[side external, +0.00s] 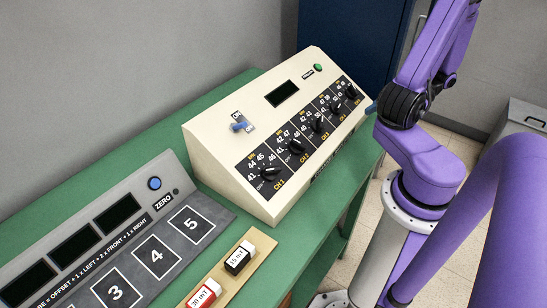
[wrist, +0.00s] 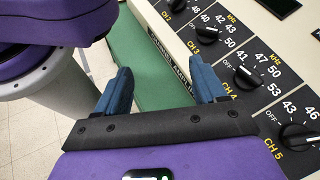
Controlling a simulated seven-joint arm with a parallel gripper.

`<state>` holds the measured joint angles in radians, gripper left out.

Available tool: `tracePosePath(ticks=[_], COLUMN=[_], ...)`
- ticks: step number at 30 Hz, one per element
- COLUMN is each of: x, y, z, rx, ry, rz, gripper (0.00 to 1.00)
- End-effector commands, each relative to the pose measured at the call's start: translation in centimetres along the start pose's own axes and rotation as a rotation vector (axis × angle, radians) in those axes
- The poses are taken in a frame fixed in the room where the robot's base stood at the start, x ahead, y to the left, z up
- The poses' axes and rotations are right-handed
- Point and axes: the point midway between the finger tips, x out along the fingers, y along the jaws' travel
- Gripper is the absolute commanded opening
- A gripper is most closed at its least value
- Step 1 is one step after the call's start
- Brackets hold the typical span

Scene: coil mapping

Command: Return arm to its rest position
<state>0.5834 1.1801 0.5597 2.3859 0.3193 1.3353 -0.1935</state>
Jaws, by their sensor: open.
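My gripper (wrist: 162,84) shows in the wrist view with two blue fingers spread apart and nothing between them. The green bench edge and the front of the beige console show beyond the fingers. In the side external view, a blue fingertip (side external: 371,108) shows just off the right end of the console (side external: 225,135). Most of the gripper is hidden there or hard to make out. My purple arm is folded at the right, with the gripper low beside the console. The CH 5 knob (wrist: 298,133) and CH 4 knob (wrist: 247,76) are right of the fingers in the wrist view.
A grey panel (side external: 205,200) with numbered squares and a blue button (side external: 154,183) lies left. A tan tray (side external: 262,240) holds a black block (side external: 239,258) and a red block (side external: 203,295).

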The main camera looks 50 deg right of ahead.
Motion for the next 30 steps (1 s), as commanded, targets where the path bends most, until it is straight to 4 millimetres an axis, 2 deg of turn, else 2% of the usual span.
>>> tracePosePath(ticks=[15,30], x=[2.6,6.2], y=[-2.7,-4.2], z=[0.8,2.8], rx=[-0.338,-0.779], ry=[0.087,0.149], rz=[0.598,1.071], gripper=[0.7,0.7])
